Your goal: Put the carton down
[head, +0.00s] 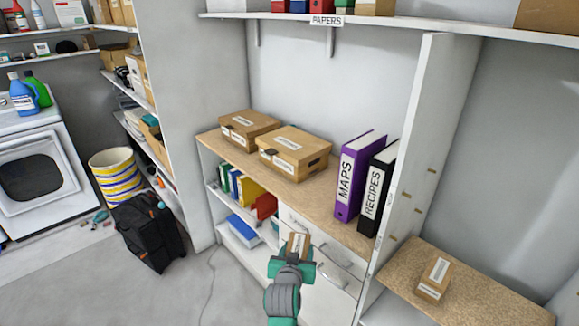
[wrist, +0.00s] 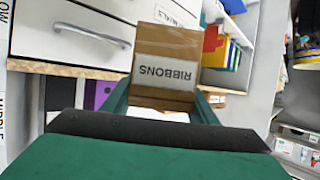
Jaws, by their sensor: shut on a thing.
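The carton (wrist: 165,62) is a small brown box with a white label reading RIBBONS, which appears upside down in the wrist view. My green gripper (wrist: 163,100) is shut on it, with a finger at each side. In the head view the carton (head: 297,245) shows at the end of my gripper (head: 293,262), held in front of the white drawers and below the wooden counter edge. The carton's far side is hidden.
Bare counter shows before the binders.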

